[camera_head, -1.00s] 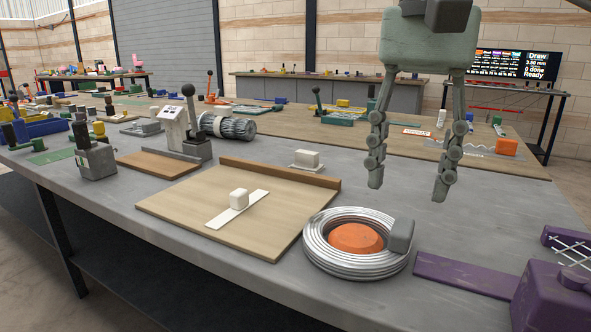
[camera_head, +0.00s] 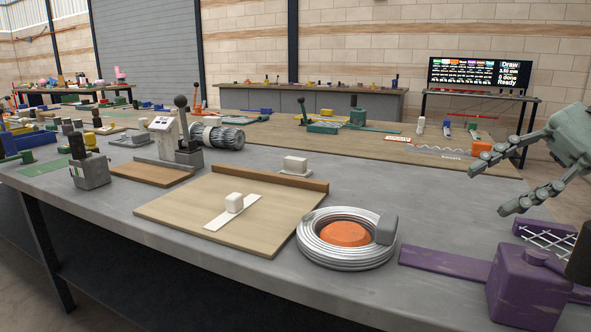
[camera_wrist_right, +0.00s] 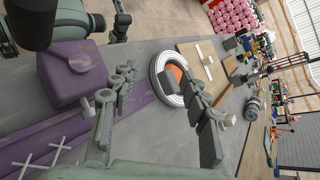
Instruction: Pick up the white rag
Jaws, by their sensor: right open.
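Two small white lumps show in the head view, and I cannot tell which is the rag. One white lump (camera_head: 234,203) sits on a white strip (camera_head: 220,217) on the wooden board (camera_head: 180,208). The other white lump (camera_head: 295,163) sits on a small plate behind the board. My right gripper (camera_head: 490,190) is open and empty at the right, above the bench and well apart from both lumps. In the right wrist view its fingers (camera_wrist_right: 153,70) are spread, with the coil beyond them. My left gripper (camera_wrist_right: 108,22) appears at that view's top left, its opening unclear.
A silver wire coil (camera_head: 315,251) around an orange disc (camera_head: 345,234) lies right of the board. A purple block (camera_head: 524,285) and purple plate (camera_head: 445,262) stand at the right. A black-handled lever (camera_head: 182,120) stands behind the board. Bare grey bench surrounds the plate.

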